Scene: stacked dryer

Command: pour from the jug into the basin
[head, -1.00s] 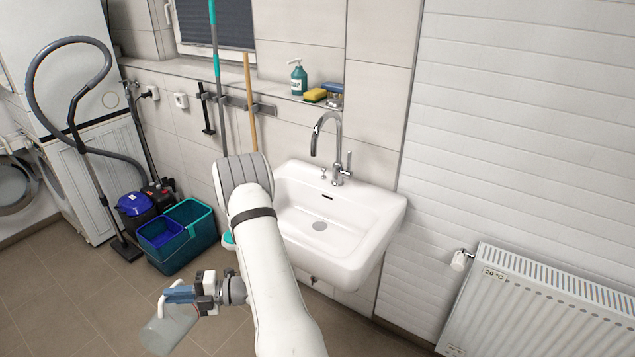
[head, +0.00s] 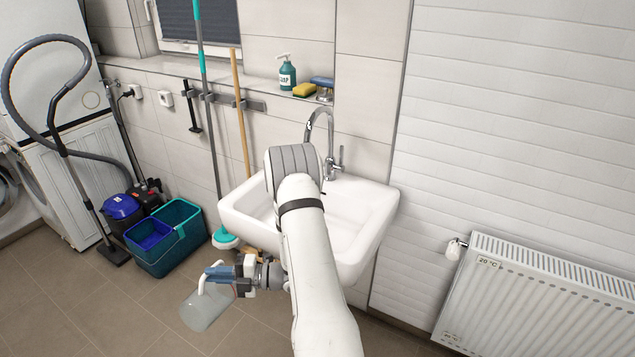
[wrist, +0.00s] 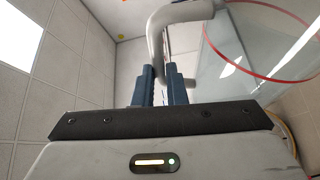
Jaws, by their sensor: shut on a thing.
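The jug (head: 203,311) is a clear, see-through vessel with a pale handle. My gripper (head: 217,272) is shut on its handle and holds it left of the basin and lower than its rim, slightly tilted. In the wrist view the blue fingers (wrist: 163,88) clasp the pale handle, and the jug's clear wall (wrist: 245,60) with a red ring line shows at the right. What is in the jug cannot be told. The basin (head: 367,222) is a white wall-mounted sink with a chrome tap; my arm hides part of its bowl.
A radiator (head: 545,300) stands at the right. A teal mop bucket (head: 178,240) and a vacuum cleaner (head: 122,208) are on the floor at the left. A soap bottle (head: 287,75) and a yellow sponge (head: 304,90) sit on the ledge. Mop and broom poles hang left of the basin.

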